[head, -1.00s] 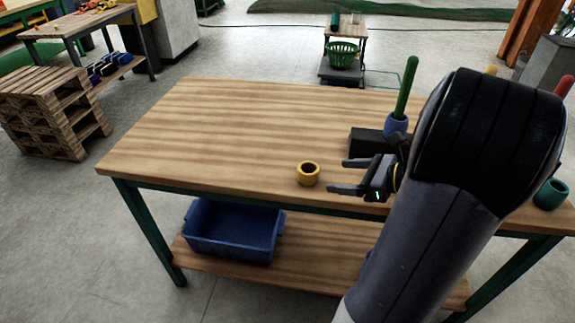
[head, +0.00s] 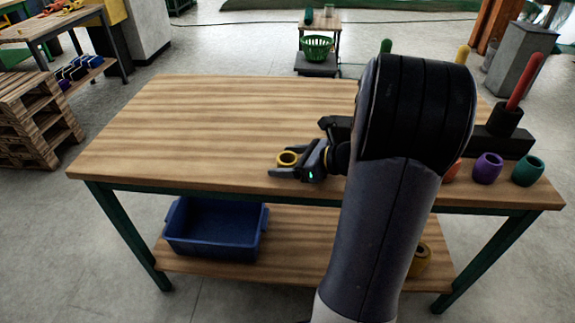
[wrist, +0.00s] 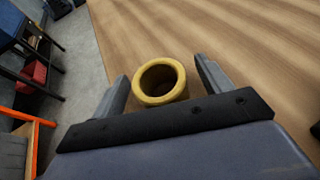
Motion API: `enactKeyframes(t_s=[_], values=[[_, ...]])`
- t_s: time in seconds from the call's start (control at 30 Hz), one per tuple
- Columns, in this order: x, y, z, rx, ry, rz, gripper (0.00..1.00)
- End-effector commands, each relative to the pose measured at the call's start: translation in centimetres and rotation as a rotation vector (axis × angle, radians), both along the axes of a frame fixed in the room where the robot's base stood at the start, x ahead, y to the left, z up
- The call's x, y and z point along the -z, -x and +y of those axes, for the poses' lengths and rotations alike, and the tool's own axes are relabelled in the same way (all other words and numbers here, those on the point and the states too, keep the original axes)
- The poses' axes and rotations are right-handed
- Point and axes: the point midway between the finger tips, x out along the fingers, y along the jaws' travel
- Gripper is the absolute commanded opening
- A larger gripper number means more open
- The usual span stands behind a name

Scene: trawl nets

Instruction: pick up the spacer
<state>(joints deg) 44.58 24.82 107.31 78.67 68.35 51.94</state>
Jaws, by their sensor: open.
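The spacer is a short yellow ring (head: 287,158) standing upright on the wooden table near its front edge. In the wrist view the yellow spacer (wrist: 160,82) shows its round hole and sits between the tips of my gripper (wrist: 163,88). My gripper (head: 284,167) is open, low over the table, with one finger on either side of the spacer. A gap shows between the spacer and the right finger; whether the left finger touches it I cannot tell.
Purple (head: 487,168) and teal (head: 528,170) rings stand on the table's right side, near a black block (head: 500,138) with a red peg (head: 525,82). A blue bin (head: 215,228) is on the lower shelf. The table's left half (head: 190,130) is clear.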

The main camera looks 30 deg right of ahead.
Motion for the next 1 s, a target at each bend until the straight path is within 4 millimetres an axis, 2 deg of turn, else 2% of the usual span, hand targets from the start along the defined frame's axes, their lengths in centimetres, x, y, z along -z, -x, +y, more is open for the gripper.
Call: enactKeyframes(t_s=[0.2, 0.8, 1.0], values=[[-0.01, -0.05, 0.02, 0.000, 0.000, 0.000, 0.74], [-0.04, -0.02, 0.00, 0.000, 0.000, 0.000, 0.26], [-0.13, -0.02, 0.00, 0.000, 0.001, -0.001, 0.25]])
